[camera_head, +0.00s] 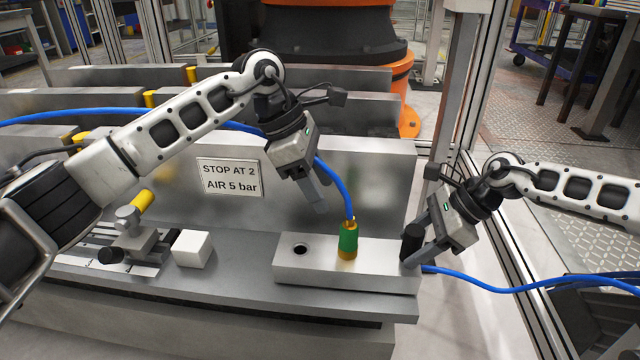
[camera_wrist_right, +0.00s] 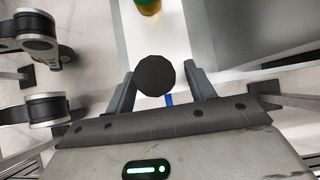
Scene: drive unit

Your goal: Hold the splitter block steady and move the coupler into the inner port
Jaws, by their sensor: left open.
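The splitter block (camera_head: 335,268) is a pale metal bar on the grey bench. Its inner port (camera_head: 299,249) is an open dark hole toward the left. The coupler (camera_head: 347,240), green with brass ends, stands upright on the block right of that hole, a blue hose rising from its top. My left gripper (camera_head: 316,205) is open and empty, above and left of the coupler. My right gripper (camera_head: 415,254) is at the block's right end, around a black post (camera_head: 411,241). In the right wrist view the post (camera_wrist_right: 155,75) lies between the fingers; whether they grip it is unclear.
A sign (camera_head: 230,177) reading "STOP AT 2 AIR 5 bar" is on the upright metal wall behind. A blue hose (camera_head: 520,288) runs off right.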

